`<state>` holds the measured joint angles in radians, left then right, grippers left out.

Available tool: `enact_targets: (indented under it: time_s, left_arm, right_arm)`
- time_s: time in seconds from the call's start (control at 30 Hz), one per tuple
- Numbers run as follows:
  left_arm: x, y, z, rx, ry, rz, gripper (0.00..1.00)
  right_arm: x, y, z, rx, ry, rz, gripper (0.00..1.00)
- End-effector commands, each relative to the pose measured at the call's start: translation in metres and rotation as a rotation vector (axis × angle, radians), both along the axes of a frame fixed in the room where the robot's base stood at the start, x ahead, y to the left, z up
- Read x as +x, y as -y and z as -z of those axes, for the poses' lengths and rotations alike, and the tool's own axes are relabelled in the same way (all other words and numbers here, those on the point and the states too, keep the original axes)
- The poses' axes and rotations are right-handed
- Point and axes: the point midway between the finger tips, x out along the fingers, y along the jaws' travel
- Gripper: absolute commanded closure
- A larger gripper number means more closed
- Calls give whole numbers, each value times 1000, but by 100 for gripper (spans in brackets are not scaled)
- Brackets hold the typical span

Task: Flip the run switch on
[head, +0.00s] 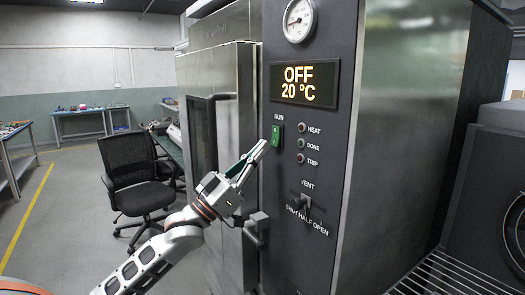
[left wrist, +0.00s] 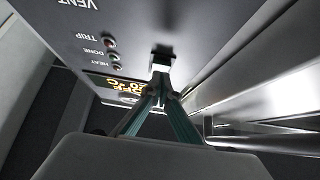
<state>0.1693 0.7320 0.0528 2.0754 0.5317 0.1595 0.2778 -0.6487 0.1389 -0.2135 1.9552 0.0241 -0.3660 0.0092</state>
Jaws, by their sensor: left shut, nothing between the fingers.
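In the left wrist view the shut fingertips (left wrist: 160,82) point at a dark block (left wrist: 162,57) on the panel, which looks like the switch housing; the switch face is hidden there. I cannot tell whether the tips touch it. My right gripper is not in view.
HEAT, DONE and TRIP lamps (head: 301,143) sit right of the switch. A vent lever (head: 305,201) sticks out below. The oven door (head: 225,130) and its latch handle (head: 256,229) are close to my left arm. A black chair (head: 137,175) stands at the left.

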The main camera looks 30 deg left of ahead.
Motion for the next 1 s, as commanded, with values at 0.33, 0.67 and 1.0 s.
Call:
enact_targets:
  time_s: [0.33, 0.67, 1.0]
  left_arm:
    - [9, 4, 1, 1, 0, 1, 100]
    - [15, 6, 8, -22, 44, 2, 100]
    - [17, 7, 4, -31, 76, 1, 100]
  right_arm:
    - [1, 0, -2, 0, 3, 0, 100]
    - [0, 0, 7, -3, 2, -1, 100]
    - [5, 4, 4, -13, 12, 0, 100]
